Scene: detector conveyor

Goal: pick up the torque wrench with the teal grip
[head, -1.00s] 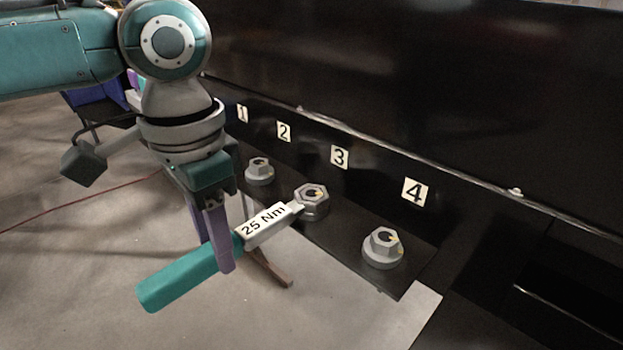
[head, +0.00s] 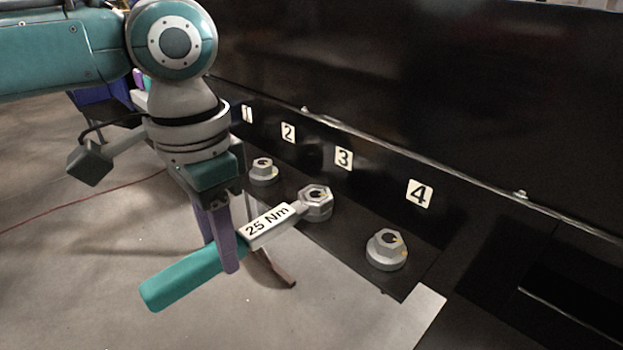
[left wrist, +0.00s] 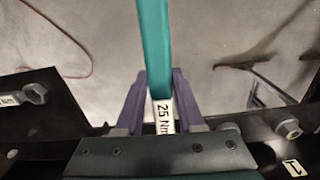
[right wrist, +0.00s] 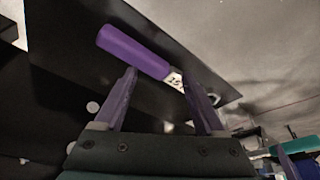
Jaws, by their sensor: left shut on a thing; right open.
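The torque wrench with the teal grip (head: 183,280) carries a white "25 Nm" label (head: 268,225). My left gripper (head: 236,256) is shut on it near where the grip meets the label. The wrench slants up to the right, its far end meeting the hex nut by label 3 (head: 316,201); I cannot tell whether it is around the nut or only in front of it. In the left wrist view the teal grip (left wrist: 155,42) runs away between the fingers. My right gripper (right wrist: 165,92) is open in the right wrist view, with a purple-gripped wrench (right wrist: 133,50) beyond its fingers.
A nut by label 4 (head: 387,250) and another nut (head: 263,171) farther back sit on the dark ledge under the black panel (head: 450,90). Another wrench head (left wrist: 35,93) shows at the left wrist view's left. The floor (head: 70,260) at left is largely open.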

